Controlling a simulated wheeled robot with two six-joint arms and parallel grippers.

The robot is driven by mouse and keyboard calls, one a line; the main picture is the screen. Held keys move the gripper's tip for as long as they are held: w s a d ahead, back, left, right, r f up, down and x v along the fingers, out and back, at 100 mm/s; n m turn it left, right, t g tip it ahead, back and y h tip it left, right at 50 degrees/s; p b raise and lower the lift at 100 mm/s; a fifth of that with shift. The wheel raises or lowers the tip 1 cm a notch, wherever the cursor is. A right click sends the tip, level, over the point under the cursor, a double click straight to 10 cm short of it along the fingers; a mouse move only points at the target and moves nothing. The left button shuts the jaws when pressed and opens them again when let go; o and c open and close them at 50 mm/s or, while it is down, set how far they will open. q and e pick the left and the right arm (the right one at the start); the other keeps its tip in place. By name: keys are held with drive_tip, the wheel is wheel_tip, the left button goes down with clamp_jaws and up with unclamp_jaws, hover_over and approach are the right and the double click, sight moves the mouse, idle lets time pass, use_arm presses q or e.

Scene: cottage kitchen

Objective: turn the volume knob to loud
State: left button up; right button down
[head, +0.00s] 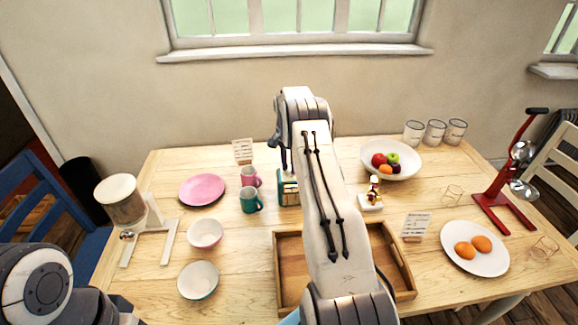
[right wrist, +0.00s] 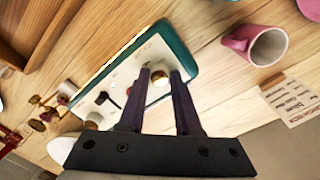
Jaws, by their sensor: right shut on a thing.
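The radio is a teal box with a cream face; in the head view the radio (head: 287,188) stands mid-table, partly hidden behind my right arm. In the right wrist view its cream face (right wrist: 122,80) fills the middle, with a teal edge around it. A gold volume knob (right wrist: 158,84) on that face sits between the fingertips of my right gripper (right wrist: 162,78), which is shut on it. In the head view the right gripper (head: 283,155) points down at the radio. My left arm shows at the lower left, but its gripper is out of view.
A teal mug (head: 250,200) and a pink mug (head: 250,177) stand close left of the radio. A wooden tray (head: 288,265) lies in front. A fruit bowl (head: 408,172) and a small figurine (head: 372,195) are to the right. A card (head: 242,151) stands behind the mugs.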

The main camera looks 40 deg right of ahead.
drive_tip(key=shift+m, duration=0.6)
drive_tip(key=c, duration=0.6)
unclamp_jaws()
wheel_tip(320, 180, up, 11)
drive_tip(key=b, duration=0.1)
drive_tip(key=shift+w+f, duration=0.2)
drive_tip(key=shift+w, duration=0.1)
drive_tip(key=shift+a, duration=0.15)
